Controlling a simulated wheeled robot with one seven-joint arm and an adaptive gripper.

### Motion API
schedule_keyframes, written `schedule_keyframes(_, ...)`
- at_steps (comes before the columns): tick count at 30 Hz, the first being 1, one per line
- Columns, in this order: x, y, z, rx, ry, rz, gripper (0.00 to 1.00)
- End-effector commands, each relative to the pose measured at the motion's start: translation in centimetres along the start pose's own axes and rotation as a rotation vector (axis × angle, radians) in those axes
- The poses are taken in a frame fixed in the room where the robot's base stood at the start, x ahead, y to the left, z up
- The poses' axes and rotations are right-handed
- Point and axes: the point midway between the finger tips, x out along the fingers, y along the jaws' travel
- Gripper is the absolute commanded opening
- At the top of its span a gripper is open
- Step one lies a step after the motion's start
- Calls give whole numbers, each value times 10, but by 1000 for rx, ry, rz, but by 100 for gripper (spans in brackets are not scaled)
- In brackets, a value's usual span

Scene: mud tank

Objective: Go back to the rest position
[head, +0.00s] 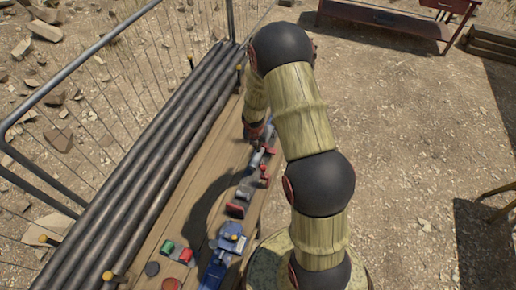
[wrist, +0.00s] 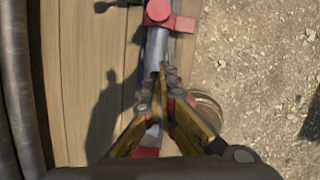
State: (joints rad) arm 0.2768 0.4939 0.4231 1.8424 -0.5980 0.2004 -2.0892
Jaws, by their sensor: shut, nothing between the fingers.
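My gripper (wrist: 160,105) shows in the wrist view with its yellow fingers close together, shut and empty. It hangs over the right edge of a wooden bench (wrist: 75,100), above a grey metal piece with a red end (wrist: 158,12). I cannot tell whether the fingertips touch that piece. In the head view my arm bends over and down toward the bench (head: 180,225), and its links hide most of the gripper.
Long dark pipes (head: 150,160) lie along the bench's left side, beside a wire fence (head: 100,100). A blue tool (head: 222,262), red and green parts (head: 177,252) and other small items lie on the bench. Open dirt ground (head: 420,140) is to the right. A red table (head: 385,18) stands behind.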

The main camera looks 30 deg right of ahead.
Motion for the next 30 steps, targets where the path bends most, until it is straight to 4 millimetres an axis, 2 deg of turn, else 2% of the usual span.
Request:
schedule_keyframes(3, -8, 0, 0, 1, -1, 1, 0)
schedule_keyframes(11, -9, 0, 0, 4, 0, 1, 0)
schedule_keyframes(16, -9, -3, -2, 132, 6, -12, 0)
schedule_keyframes(19, -9, -14, -12, 340, 30, -57, 0)
schedule_keyframes(23, -13, -41, -48, 697, 78, -168, 0)
schedule_keyframes(27, -48, -59, -70, 1101, 68, -262, 0)
schedule_keyframes(30, -80, -63, -84, 1391, 40, -303, 0)
